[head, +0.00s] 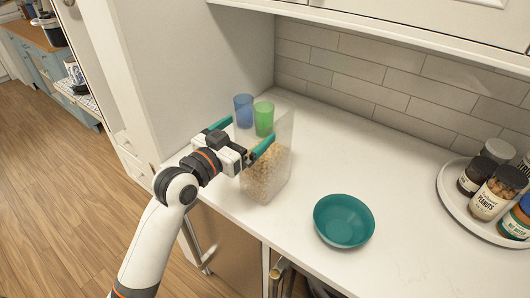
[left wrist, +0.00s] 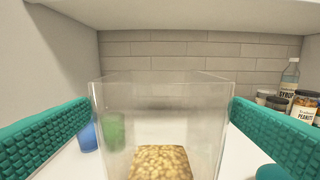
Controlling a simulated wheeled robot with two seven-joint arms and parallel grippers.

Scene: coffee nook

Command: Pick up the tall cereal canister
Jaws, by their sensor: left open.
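The tall cereal canister (head: 266,172) is clear, with tan cereal in its lower part, and stands upright on the white counter in the head view. In the left wrist view the canister (left wrist: 160,115) fills the middle, its cereal low in the picture. My left gripper (head: 246,136) is open, with its teal fingers on either side of the canister's upper part. In the left wrist view the fingers of my left gripper (left wrist: 150,125) flank the canister, with the canister between them. I cannot tell whether either finger touches it. My right gripper is not in view.
A blue cup (head: 243,110) and a green cup (head: 264,118) show behind the canister. A teal bowl (head: 344,220) stands to its right. A round white tray (head: 451,208) with several jars is at the far right. A cabinet wall rises at left, and an upper cabinet overhangs the counter.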

